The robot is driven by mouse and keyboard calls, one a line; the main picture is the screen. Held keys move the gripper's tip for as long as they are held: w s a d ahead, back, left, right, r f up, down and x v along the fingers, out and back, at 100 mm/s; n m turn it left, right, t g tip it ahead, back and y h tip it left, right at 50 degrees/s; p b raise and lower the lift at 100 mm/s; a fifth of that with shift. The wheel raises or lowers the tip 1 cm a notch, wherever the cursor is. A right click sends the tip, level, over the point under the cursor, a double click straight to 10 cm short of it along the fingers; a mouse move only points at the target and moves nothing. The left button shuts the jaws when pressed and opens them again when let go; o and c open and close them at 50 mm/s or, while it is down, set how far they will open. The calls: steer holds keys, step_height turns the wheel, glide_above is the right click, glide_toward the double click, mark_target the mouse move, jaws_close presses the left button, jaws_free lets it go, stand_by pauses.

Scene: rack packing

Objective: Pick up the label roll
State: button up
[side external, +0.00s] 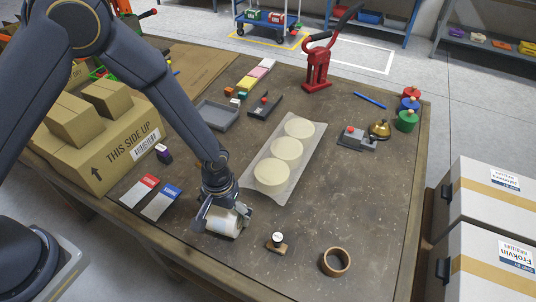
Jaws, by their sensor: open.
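A white roll (226,223), which looks like the label roll, lies on the brown table near its front edge. My gripper (222,217) is low over the table, right at the roll. Its fingers are open and lie to either side of the roll, partly hiding it. I cannot tell whether the fingers touch the roll.
A tray with cream discs (314,151) is just behind right. A wooden stamp (277,243) and a brown tape ring (335,262) lie to the right. Red and blue cards (161,202) and a cardboard box (127,150) are left.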

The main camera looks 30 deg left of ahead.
steer(key=c, duration=1.4)
